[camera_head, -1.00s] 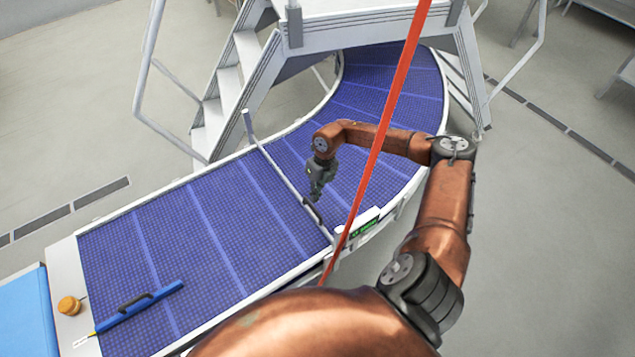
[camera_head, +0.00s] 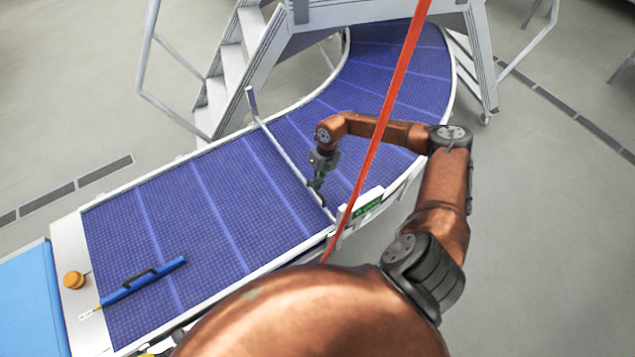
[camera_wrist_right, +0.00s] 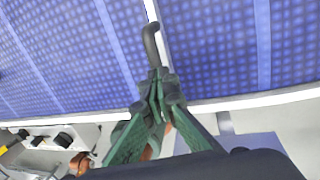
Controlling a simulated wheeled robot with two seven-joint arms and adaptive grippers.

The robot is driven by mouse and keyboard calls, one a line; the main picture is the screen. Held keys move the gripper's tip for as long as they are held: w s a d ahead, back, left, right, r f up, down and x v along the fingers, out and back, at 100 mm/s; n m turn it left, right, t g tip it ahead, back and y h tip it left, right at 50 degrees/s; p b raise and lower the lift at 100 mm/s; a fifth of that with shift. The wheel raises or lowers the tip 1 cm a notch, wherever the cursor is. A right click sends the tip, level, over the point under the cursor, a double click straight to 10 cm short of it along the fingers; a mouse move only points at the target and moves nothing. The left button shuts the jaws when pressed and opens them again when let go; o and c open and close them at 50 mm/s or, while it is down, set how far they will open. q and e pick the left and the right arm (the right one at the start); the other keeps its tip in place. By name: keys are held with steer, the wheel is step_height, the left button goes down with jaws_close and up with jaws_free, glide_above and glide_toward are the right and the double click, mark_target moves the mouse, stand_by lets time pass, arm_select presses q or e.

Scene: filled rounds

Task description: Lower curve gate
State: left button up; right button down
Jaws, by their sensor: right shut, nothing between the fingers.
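A pale bar (camera_head: 288,167), seemingly the curve gate, lies across the blue belt (camera_head: 205,205) where the curve begins. It runs from a post (camera_head: 251,102) on the far rail to the near rail. Its dark handle (camera_wrist_right: 150,40) shows in the right wrist view, just beyond my right fingertips. My right gripper (camera_head: 317,190) is over the bar's near end; it also shows in the right wrist view (camera_wrist_right: 161,82). It is shut and empty, its tips close to the handle's near end; I cannot tell whether they touch. My left gripper is not in view.
A red pole (camera_head: 392,90) rises diagonally in front of my right arm, near a green sign (camera_head: 368,204). A blue bar with a black handle (camera_head: 142,281) lies on the belt's left end, beside an orange knob (camera_head: 74,280). Steps (camera_head: 225,85) stand behind.

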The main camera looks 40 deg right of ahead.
steer(key=shift+s+f, duration=0.2)
steer(key=shift+f, duration=0.55)
step_height(320, 180, up, 14)
steer(key=d+b, duration=0.1)
steer(key=d, duration=0.1)
steer(key=shift+w+d, duration=0.15)
steer(key=shift+d, duration=0.2)
